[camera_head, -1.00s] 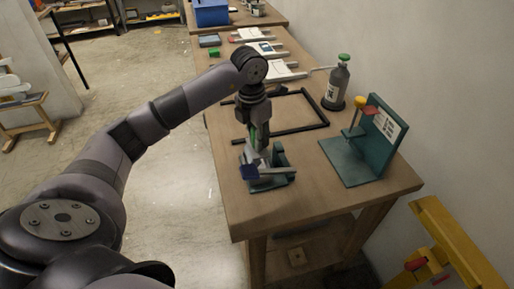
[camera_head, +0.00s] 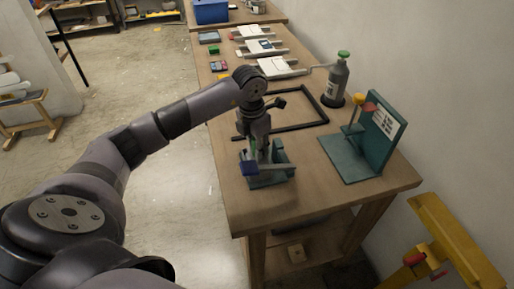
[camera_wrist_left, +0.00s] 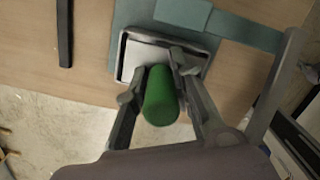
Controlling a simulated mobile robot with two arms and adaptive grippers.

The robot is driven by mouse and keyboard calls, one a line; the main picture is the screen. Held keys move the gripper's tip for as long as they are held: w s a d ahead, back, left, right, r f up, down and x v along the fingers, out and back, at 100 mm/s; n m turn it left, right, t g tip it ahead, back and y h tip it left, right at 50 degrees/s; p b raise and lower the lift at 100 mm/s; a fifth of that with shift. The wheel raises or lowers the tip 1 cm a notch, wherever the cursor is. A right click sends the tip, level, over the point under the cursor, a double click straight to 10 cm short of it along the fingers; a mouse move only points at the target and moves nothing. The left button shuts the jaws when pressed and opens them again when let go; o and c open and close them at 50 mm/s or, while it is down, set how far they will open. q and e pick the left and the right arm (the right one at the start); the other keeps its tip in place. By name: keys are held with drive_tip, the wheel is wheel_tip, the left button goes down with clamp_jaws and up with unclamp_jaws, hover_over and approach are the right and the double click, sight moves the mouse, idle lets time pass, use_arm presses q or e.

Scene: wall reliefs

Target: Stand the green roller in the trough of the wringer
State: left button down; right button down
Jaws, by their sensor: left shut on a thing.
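The green roller (camera_wrist_left: 161,97) is between the two fingers of my left gripper (camera_wrist_left: 157,84) in the left wrist view. In the head view my left gripper (camera_head: 258,152) points down over the teal wringer (camera_head: 272,178) at the table's near end, and mostly hides the roller. In the wrist view the wringer's pale, grey-rimmed trough (camera_wrist_left: 140,55) lies under and beyond the roller's far end. The roller overlaps the trough's edge; whether it touches the floor of the trough I cannot tell. My right gripper is not in view.
A teal stand with an upright panel (camera_head: 384,138) is to the right on the wooden table (camera_head: 228,190). A dark frame (camera_head: 310,118) lies behind the wringer. A grey bottle with a green cap (camera_head: 338,80) and several white racks are farther back.

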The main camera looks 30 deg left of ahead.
use_arm(q)
drive_tip(key=shift+s+f, duration=0.3)
drive_tip(key=shift+f, duration=0.25)
drive_tip(key=c, duration=1.6)
unclamp_jaws()
drive_tip(key=shift+f, duration=0.1)
drive_tip(key=shift+c, duration=0.2)
drive_tip(key=shift+o, duration=1.2)
drive_tip(key=shift+f, duration=0.1)
drive_tip(key=shift+w+r, duration=0.1)
drive_tip(key=shift+r, duration=0.25)
drive_tip(key=shift+r+p, duration=0.45)
drive_tip(key=shift+p, duration=0.25)
drive_tip(key=r+b, duration=0.1)
drive_tip(key=r, duration=0.2)
drive_tip(key=r+b, duration=0.1)
drive_tip(key=r, duration=0.3)
drive_tip(key=r+b, duration=0.1)
drive_tip(key=r, duration=0.3)
drive_tip(key=shift+s+a, duration=0.25)
drive_tip(key=shift+r, duration=0.55)
